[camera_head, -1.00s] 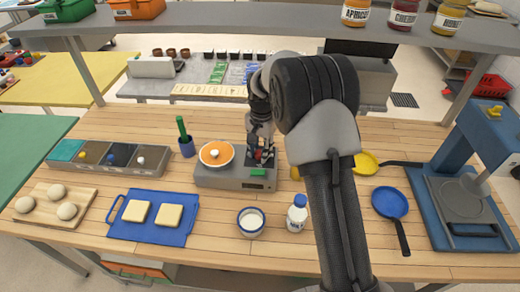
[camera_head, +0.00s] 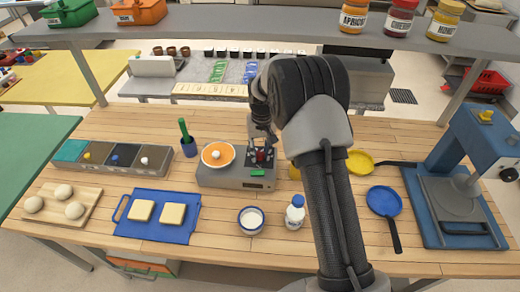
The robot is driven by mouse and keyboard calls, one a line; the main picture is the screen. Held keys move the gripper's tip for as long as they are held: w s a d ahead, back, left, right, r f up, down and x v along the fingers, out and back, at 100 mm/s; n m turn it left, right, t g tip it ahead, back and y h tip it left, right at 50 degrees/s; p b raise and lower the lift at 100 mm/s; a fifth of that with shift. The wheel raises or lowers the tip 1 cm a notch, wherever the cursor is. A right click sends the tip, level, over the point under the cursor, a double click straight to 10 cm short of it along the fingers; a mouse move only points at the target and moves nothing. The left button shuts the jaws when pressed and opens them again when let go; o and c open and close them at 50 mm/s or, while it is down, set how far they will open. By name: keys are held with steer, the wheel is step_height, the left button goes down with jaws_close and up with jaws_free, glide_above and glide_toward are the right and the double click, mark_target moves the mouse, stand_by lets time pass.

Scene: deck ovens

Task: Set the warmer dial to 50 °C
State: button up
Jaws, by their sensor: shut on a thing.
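The warmer (camera_head: 215,178) is a grey box on the wooden table, with an orange round pan (camera_head: 218,155) on its left part. A red dial (camera_head: 261,157) sits on a dark panel at its right end. My gripper (camera_head: 261,153) points down over that panel and is shut on the dial. A green piece (camera_head: 258,173) and a small dark display (camera_head: 254,186) are at the warmer's front right. The dial's marks and the display's reading are too small to make out.
A pen cup (camera_head: 188,148) stands left of the warmer. A blue tray (camera_head: 185,231) with bread slices, a white cup (camera_head: 251,220) and a bottle (camera_head: 295,212) are in front. A yellow pan (camera_head: 360,162) and a blue pan (camera_head: 384,201) lie to the right. A shelf (camera_head: 230,17) spans above.

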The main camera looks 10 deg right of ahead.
mark_target(261, 153)
steer(key=shift+n, duration=0.5)
steer(key=o, duration=1.1)
steer(key=shift+c, duration=0.2)
step_height(261, 153, up, 12)
steer(key=shift+d, duration=0.2)
steer(key=shift+r, duration=0.1)
